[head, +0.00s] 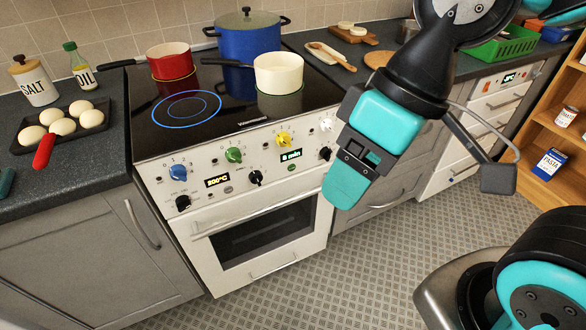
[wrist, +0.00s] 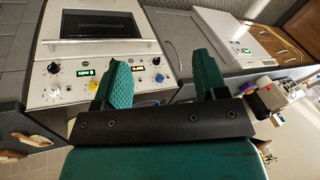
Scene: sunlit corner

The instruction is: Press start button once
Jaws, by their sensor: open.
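The white oven (head: 262,250) has a control panel (head: 205,165) with coloured knobs, two lit displays reading 200°C (head: 217,181) and 8 min (head: 291,155), and small round marks below them. I cannot read which of these is the start button. In the wrist view, turned upside down, the panel (wrist: 110,88) lies beyond my fingers. My gripper (head: 347,180) hangs in front of the right part of the stove in the head view. It also shows in the wrist view (wrist: 163,75), with its two teal fingers wide apart and nothing between them.
The cooktop carries a red pot (head: 169,62), a blue pot (head: 250,38) and a white saucepan (head: 278,73). A wooden shelf (head: 545,125) stands at the right. The patterned floor (head: 390,235) before the oven looks clear.

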